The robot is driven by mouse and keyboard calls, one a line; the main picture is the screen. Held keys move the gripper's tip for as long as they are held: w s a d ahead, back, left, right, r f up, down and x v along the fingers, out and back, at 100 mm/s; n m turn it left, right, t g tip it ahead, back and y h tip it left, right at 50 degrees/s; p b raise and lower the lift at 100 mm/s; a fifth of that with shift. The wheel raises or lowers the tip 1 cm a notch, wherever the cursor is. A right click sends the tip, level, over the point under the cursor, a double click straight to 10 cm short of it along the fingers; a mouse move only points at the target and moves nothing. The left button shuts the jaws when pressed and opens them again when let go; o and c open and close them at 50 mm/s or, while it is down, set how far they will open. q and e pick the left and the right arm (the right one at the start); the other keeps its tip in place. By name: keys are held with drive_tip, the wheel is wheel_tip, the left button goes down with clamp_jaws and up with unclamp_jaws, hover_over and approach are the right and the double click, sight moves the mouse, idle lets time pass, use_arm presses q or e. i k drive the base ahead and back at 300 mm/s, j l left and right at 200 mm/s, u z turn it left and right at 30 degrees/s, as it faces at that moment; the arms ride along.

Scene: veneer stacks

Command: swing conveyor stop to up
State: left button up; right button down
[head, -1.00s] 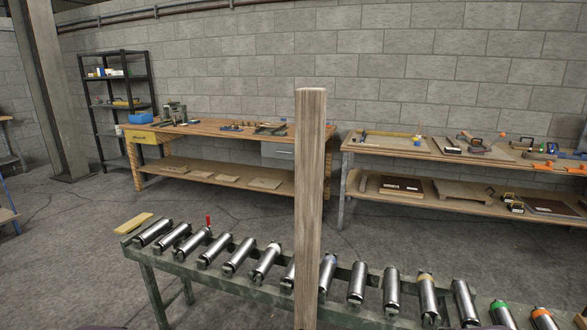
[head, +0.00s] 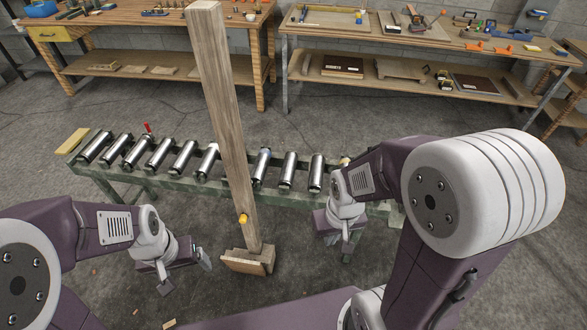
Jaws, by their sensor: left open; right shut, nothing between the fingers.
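The roller conveyor (head: 180,185) has a green frame and several metal rollers, and runs across the middle of the head view. A small red upright piece (head: 147,128) stands at its far edge, towards the left end; it looks like the stop, but its pivot is too small to make out. My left gripper (head: 186,273) is open and empty, low on the near side of the conveyor and well apart from the red piece. My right gripper (head: 340,238) is shut and empty near the conveyor's near rail, right of the wooden post.
A tall wooden post (head: 222,100) with a yellow knob (head: 243,219) stands on a wooden foot (head: 248,262) in front of the conveyor, between my grippers. A yellowish board (head: 72,141) lies at the conveyor's left end. Workbenches stand behind, with clear floor between.

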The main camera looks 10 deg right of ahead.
sight(71, 144)
drive_tip(key=l+u, duration=0.15)
drive_tip(key=l, duration=0.6)
drive_tip(key=k+l+u, duration=0.1)
drive_tip(key=l, duration=0.6)
drive_tip(key=i+j, duration=0.25)
drive_tip(key=j, duration=0.15)
drive_tip(key=i+j+u, duration=0.1)
drive_tip(key=i+j, duration=0.4)
drive_tip(key=j, duration=0.25)
drive_tip(key=i+j+u, duration=0.1)
drive_tip(key=i+j, duration=0.15)
drive_tip(key=j, duration=0.25)
drive_tip(key=i+j, duration=0.2)
drive_tip(key=j, duration=0.25)
drive_tip(key=i+j, duration=0.25)
drive_tip(key=j, duration=0.2)
drive_tip(key=i+j+u, duration=0.1)
drive_tip(key=j, duration=0.35)
drive_tip(key=i+j, duration=0.35)
drive_tip(key=i+j+u, duration=0.1)
drive_tip(key=i+j, duration=0.15)
drive_tip(key=j, duration=0.3)
drive_tip(key=i+j, duration=0.25)
drive_tip(key=i, duration=0.15)
drive_tip(key=i+j+u, duration=0.1)
drive_tip(key=i+j, duration=0.15)
drive_tip(key=i, duration=0.15)
